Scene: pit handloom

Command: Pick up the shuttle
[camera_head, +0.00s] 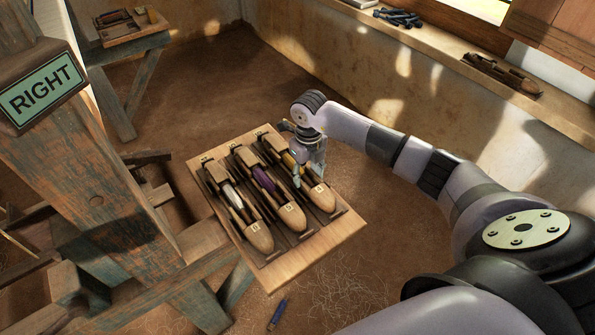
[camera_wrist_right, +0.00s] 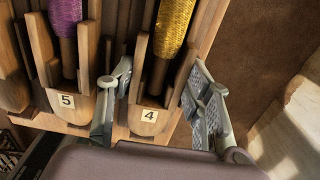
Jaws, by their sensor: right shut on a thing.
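Three wooden shuttles lie side by side in slots of a wooden tray (camera_head: 320,240). The shuttle with yellow yarn (camera_head: 322,198) is the rightmost; in the right wrist view its nose (camera_wrist_right: 150,112) carries the label 4. The middle shuttle (camera_head: 291,216) has purple yarn and the label 5. The left shuttle (camera_head: 259,238) holds white yarn. My right gripper (camera_head: 309,172) comes down over the yellow shuttle. My left gripper is out of view.
A wooden post with a RIGHT sign (camera_head: 42,90) stands at the left. A small table (camera_head: 130,38) is at the back left. A wall ledge (camera_head: 450,55) holds dark tools and another wooden piece (camera_head: 503,74). A blue object (camera_head: 278,314) lies on the floor.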

